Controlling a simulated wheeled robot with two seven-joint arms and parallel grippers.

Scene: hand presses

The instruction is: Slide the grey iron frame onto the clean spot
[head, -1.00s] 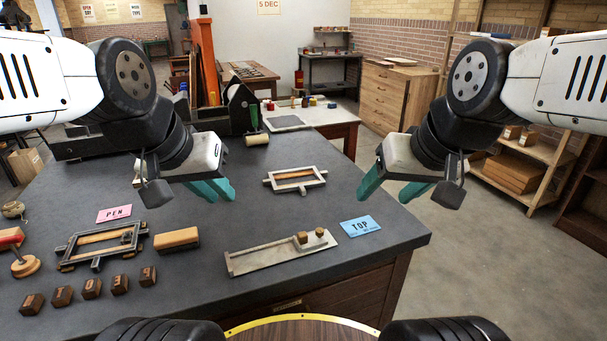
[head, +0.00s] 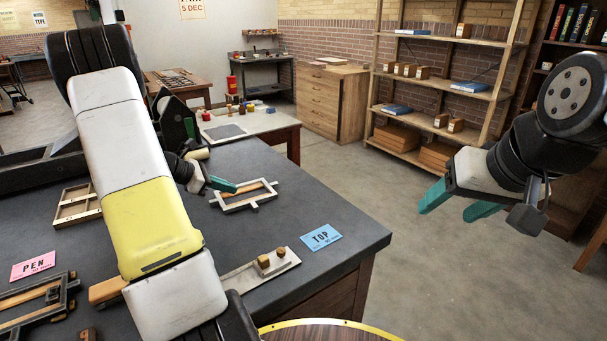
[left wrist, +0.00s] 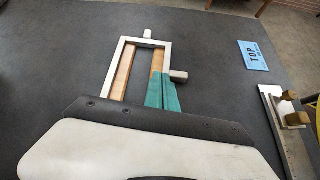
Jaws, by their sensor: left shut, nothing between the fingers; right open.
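A light grey frame (head: 232,208) with wooden strips inside lies flat on the dark bench top, and it also shows in the left wrist view (left wrist: 138,43). My left gripper (head: 233,187) is shut and empty at this frame. In the left wrist view its teal fingers (left wrist: 161,80) point down over the frame's near right part, beside a grey lug; whether they touch it I cannot tell. A darker grey frame (head: 70,288) lies at the bench's lower left, partly out of view. My right gripper (head: 452,205) is open and empty over the floor. I cannot make out a clean spot.
A blue TOP card (head: 320,237) lies near the right bench edge. A metal tray (head: 250,275) with small wooden blocks lies in front, partly behind my left arm. A pink PEN card (head: 33,265) and a wooden frame (head: 66,218) lie left. Bench around the light frame is clear.

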